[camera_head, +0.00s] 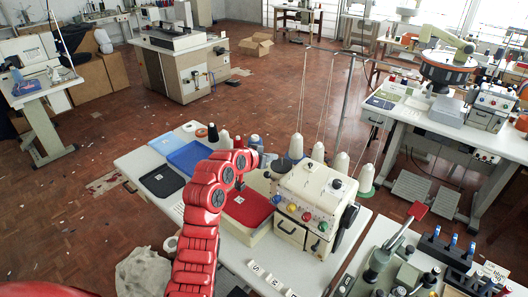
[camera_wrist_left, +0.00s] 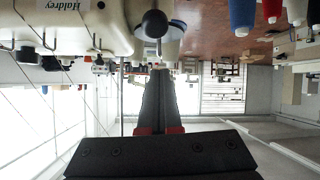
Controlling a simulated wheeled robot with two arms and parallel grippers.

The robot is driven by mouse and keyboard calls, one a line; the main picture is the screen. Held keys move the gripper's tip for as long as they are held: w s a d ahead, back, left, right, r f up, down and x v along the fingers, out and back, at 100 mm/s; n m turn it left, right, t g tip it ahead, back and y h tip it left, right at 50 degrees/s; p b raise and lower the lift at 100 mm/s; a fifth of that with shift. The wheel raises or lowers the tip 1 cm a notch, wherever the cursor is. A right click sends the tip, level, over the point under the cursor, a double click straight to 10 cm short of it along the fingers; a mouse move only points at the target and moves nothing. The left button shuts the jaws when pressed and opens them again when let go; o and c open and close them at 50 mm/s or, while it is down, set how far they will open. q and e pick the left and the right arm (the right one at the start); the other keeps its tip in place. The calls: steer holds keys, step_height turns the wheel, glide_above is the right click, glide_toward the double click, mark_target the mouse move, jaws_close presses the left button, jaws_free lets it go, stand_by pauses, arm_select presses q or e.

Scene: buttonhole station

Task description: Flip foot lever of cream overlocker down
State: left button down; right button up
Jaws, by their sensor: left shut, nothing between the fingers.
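The cream overlocker (camera_head: 312,192) stands on the white table, with coloured dials on its front. Its cream body also shows upside down at the top of the left wrist view (camera_wrist_left: 75,22). There, a black ball knob (camera_wrist_left: 154,24) on a short stem sticks out from the body; I cannot tell for sure that it is the foot lever. My left gripper (camera_wrist_left: 160,72) is shut and empty, its tips just short of the knob in that picture. In the head view my red left arm reaches over the table, its gripper (camera_head: 264,160) small at the machine's left rear.
A red pad (camera_head: 248,207) lies left of the machine, with a blue tray (camera_head: 190,157) and black tray (camera_head: 162,181) further left. Thread cones (camera_head: 318,152) and thin thread stands rise behind it. A metal device with a red-handled lever (camera_head: 417,211) stands front right.

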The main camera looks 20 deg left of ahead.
mark_target(266, 173)
arm_select(q)
steer(key=shift+s+a+f+p, duration=0.15)
steer(key=shift+s+f+p, duration=0.25)
steer(key=shift+s, duration=0.2)
steer(key=shift+s+a+f+p, duration=0.15)
steer(key=shift+s+f+p, duration=0.15)
steer(key=shift+s+f, duration=0.5)
steer(key=shift+s, duration=0.1)
